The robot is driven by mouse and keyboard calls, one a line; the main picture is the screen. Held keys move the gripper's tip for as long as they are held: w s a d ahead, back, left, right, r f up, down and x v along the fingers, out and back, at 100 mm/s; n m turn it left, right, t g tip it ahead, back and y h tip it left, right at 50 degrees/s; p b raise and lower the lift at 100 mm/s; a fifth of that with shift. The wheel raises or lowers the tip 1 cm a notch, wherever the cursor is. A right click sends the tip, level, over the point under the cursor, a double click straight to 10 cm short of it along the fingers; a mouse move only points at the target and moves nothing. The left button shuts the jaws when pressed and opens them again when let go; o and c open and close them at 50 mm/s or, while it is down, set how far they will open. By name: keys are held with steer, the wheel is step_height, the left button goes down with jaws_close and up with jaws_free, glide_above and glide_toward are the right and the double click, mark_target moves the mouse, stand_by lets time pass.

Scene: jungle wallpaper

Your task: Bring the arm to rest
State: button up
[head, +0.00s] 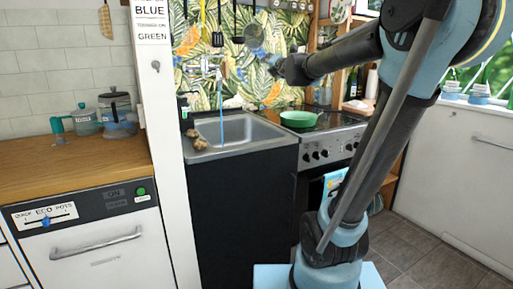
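My arm rises from the lower middle of the head view to an elbow at the top right. Its forearm then reaches left, roughly level, over the sink and stove area. My gripper (275,66) is at the left end of the forearm, small and dark against the leafy wallpaper. It is in the air, well above the counter. Its fingers are too small to tell whether they are open or shut. I see no object clearly held in it.
Below the gripper are a sink (232,133) with running water and a green pan (298,118) on the stove (330,140). Utensils (217,38) hang behind. A wooden counter (75,165) with a glass jug (118,108) is at left. Grey floor (425,255) is free at right.

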steer(key=s+d+f+m+g+h, duration=0.3)
steer(key=s+d+f+m+h, duration=0.1)
steer(key=s+d+f+m, duration=0.6)
steer(key=s+d+f+m+g+h, duration=0.35)
steer(key=s+d+f+m, duration=0.35)
steer(key=f, duration=0.4)
steer(key=s+a+f+m+g+y, duration=0.1)
steer(key=s+f+m+g, duration=0.3)
steer(key=s+f, duration=0.7)
steer(key=s+a+f+m+g+y, duration=0.1)
steer(key=s+a+f+m+g, duration=0.2)
steer(key=s+f, duration=0.9)
steer(key=s+m+g, duration=0.1)
steer(key=m+g, duration=0.1)
steer(key=m, duration=0.2)
steer(key=shift+s+m+y, duration=0.35)
steer(key=shift+m, duration=0.05)
steer(key=shift+w+f, duration=0.2)
steer(key=shift+w, duration=0.25)
